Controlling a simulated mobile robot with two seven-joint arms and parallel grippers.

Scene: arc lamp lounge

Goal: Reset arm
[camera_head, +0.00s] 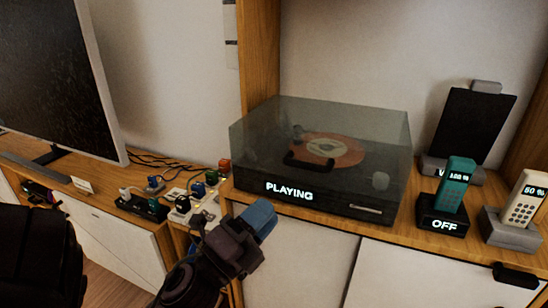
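My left gripper (250,226) is in the lower middle of the head view, in front of the cabinet edge and below the turntable's front left corner. Its end is blue, and I cannot tell whether this is its fingertips or something between them. Whether the fingers are apart or together does not show clearly. The dark wrist (200,276) runs down to the bottom edge. I do not see my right gripper.
A turntable (347,198) with a clear lid and a "PLAYING" label stands on the wooden cabinet. Right of it are a teal phone (454,186) marked "OFF" and a cream phone (523,201). Plugs and power strips (143,207) crowd the left, near a screen (55,70).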

